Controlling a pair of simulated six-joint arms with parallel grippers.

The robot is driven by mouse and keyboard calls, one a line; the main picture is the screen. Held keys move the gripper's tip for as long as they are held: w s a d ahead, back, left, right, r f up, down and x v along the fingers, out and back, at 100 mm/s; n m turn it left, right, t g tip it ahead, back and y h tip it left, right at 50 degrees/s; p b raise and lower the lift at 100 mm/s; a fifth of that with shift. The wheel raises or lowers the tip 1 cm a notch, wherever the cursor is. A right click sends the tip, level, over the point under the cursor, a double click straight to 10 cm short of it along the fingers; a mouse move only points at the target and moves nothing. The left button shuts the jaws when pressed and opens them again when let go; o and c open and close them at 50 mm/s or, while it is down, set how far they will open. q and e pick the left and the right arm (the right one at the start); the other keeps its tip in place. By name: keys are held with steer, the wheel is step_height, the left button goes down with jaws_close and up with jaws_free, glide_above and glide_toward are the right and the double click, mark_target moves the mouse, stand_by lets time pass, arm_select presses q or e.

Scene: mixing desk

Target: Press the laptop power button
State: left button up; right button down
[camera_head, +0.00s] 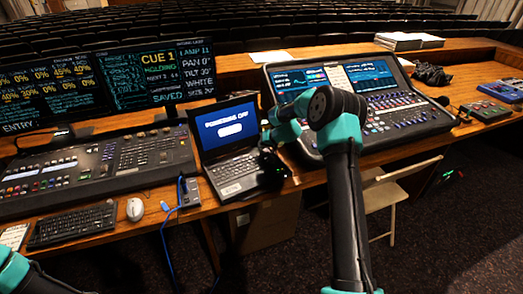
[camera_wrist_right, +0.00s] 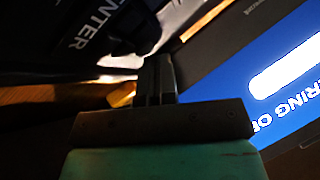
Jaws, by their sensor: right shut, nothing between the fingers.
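The open laptop (camera_head: 231,183) stands on the wooden desk left of my right arm. Its blue screen (camera_head: 228,122) reads "POWERING OFF" above a white bar. The screen also shows at the right of the right wrist view (camera_wrist_right: 290,85), tilted. My right gripper (camera_head: 268,168) is over the right side of the laptop's keyboard, close to the screen's lower right corner. Its fingers (camera_wrist_right: 157,80) are shut and empty; I cannot tell whether they touch the laptop. The power button cannot be made out. My left arm shows only at the lower left, with its gripper out of view.
A lighting console (camera_head: 95,168) with monitors stands left of the laptop, with a keyboard (camera_head: 72,224) and white mouse (camera_head: 135,209) before it. A small box with a blue cable (camera_head: 189,191) sits beside the laptop. A mixing desk (camera_head: 395,112) stands right, above a chair (camera_head: 388,193).

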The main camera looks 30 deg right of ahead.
steer(key=shift+r, duration=0.75)
steer(key=shift+r, duration=2.5)
steer(key=shift+a, duration=0.1)
stand_by(0.3)
